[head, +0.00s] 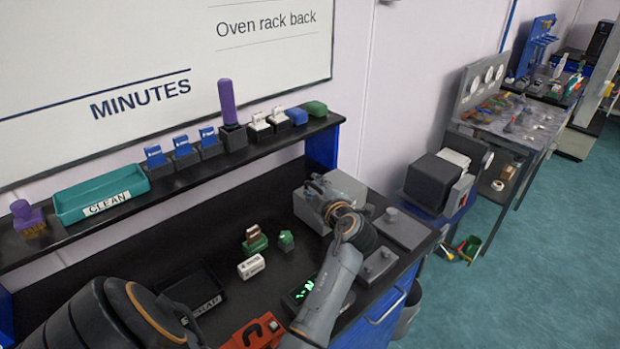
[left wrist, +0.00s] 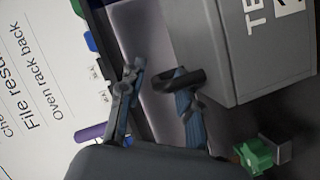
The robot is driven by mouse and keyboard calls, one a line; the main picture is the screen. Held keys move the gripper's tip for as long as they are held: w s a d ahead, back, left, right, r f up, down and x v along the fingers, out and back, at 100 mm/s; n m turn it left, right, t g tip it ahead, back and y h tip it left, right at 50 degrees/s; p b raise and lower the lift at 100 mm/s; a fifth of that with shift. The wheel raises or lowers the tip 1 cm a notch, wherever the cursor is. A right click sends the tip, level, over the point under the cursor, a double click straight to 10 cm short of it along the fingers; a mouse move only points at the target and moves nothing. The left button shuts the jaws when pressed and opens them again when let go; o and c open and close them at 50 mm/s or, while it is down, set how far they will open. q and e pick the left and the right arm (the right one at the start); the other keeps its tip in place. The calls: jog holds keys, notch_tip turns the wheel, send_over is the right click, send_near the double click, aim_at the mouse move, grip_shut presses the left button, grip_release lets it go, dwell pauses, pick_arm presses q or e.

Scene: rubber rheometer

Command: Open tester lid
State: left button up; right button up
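The tester is a grey box (head: 346,187) at the back right of the black bench. In the left wrist view its grey side (left wrist: 222,50) carries a white label with partly cut-off lettering. My left gripper (head: 318,187) is at the tester's near left side in the head view. In the left wrist view its two fingers (left wrist: 158,88) stand apart. A dark curved piece (left wrist: 172,80) shows at the right finger, close to the tester; I cannot tell whether it is a handle or touched. The lid looks down, but my arm hides part of the tester. My right gripper is not in view.
A shelf behind holds a teal CLEAN tray (head: 103,197), a purple cylinder (head: 228,104) and several small blocks. Green pieces (head: 255,240), a white labelled block (head: 251,266), a black scrap tray (head: 193,286) and a red item (head: 256,331) lie on the bench.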

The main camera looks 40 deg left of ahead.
pick_arm(q)
jog(key=shift+d+r, duration=0.15)
jog(key=shift+d, duration=0.05)
jog(key=shift+s+a, duration=0.1)
grip_shut()
